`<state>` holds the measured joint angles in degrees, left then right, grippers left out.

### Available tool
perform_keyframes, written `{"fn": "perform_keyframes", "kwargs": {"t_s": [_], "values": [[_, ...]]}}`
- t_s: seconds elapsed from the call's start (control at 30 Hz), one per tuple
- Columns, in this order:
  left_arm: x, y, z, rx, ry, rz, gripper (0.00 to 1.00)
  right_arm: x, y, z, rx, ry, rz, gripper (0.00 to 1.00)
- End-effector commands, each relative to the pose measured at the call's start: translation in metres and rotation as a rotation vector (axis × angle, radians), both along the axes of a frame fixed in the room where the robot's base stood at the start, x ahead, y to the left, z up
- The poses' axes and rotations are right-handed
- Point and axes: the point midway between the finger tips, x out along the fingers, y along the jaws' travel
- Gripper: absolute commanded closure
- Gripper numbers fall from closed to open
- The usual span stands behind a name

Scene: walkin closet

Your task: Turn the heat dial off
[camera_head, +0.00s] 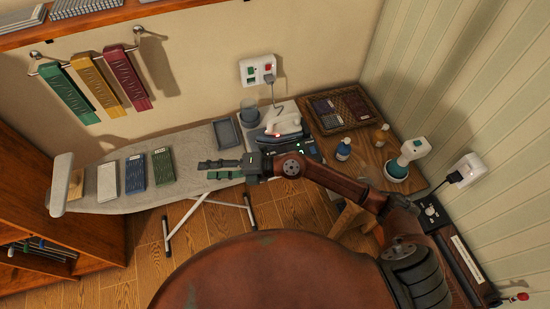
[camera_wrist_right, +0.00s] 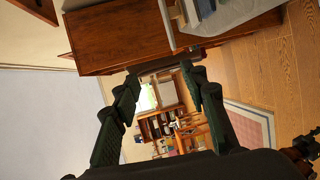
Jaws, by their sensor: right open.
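A white iron (camera_head: 288,123) rests on its station (camera_head: 272,140) at the right end of the ironing board (camera_head: 200,140) in the head view. A small red light shows on the station's front. The heat dial is too small or too hidden to make out. My right gripper (camera_head: 204,165) points left over the front edge of the board, left of the station. It is open and empty, and its spread fingers also show in the right wrist view (camera_wrist_right: 161,76). The right wrist view faces away from the iron. My left gripper is not in view.
A wooden table (camera_head: 370,150) right of the board holds a woven tray (camera_head: 340,109) and a blue bottle (camera_head: 343,149). A grey tray (camera_head: 227,133) and several folded cloths (camera_head: 135,173) lie on the board. A wall socket (camera_head: 257,70) has a plug in it.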

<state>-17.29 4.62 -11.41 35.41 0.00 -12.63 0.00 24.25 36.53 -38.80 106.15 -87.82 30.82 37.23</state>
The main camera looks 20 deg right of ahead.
Motion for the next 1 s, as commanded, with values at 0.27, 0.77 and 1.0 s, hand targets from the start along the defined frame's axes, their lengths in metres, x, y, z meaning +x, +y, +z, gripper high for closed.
{"fn": "perform_keyframes", "kwargs": {"t_s": [0.27,0.77,1.0], "values": [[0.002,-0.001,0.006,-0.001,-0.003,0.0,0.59,0.036,-0.137,-0.132,-0.988,-0.097,0.117,0.6],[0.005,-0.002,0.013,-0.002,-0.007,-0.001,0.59,0.09,-0.239,-0.158,-1.353,-0.087,-0.017,0.6],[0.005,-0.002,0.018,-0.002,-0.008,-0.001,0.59,0.103,-0.238,-0.19,-1.351,-0.088,-0.017,0.6]]}}
